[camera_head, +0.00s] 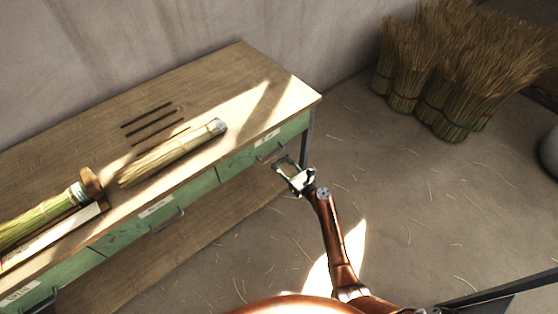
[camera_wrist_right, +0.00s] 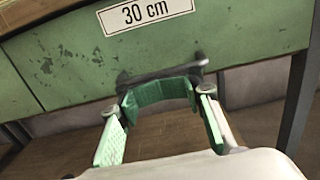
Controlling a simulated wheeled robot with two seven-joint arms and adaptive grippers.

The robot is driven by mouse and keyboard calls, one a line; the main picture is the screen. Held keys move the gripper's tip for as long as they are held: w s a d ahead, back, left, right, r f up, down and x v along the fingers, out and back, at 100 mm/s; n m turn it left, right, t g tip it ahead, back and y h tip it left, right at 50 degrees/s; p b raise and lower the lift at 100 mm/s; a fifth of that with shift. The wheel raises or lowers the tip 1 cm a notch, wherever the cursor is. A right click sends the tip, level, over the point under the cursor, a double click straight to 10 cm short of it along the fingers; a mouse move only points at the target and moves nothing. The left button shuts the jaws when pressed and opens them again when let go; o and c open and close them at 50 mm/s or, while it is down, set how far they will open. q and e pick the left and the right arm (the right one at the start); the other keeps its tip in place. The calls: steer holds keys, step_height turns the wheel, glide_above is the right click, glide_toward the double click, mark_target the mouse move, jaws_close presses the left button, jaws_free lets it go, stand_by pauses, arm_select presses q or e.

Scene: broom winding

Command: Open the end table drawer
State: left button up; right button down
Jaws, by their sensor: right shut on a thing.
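The end drawer (camera_head: 238,161) is the right-hand green drawer under the wooden table top, close to the table's right leg. Its front looks flush with the table's front. In the right wrist view its worn green face (camera_wrist_right: 60,62) carries a "30 cm" label (camera_wrist_right: 146,14) above a dark metal handle (camera_wrist_right: 165,74). My right gripper (camera_head: 281,164) is at this handle. In the right wrist view the green-padded fingers (camera_wrist_right: 160,93) are shut on the handle, hiding part of it. My left gripper is not in view.
The table top (camera_head: 235,65) holds a straw bundle (camera_head: 170,154) and a longer bundle (camera_head: 45,217) at the left. More green drawers (camera_head: 125,232) run leftward. Straw sheaves (camera_head: 455,75) stand at the back right. The floor (camera_head: 400,215) before the end drawer is open, with loose straws.

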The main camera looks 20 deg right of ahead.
stand_by(0.4)
jaws_free()
stand_by(0.9)
steer(key=v, duration=1.2)
stand_by(0.4)
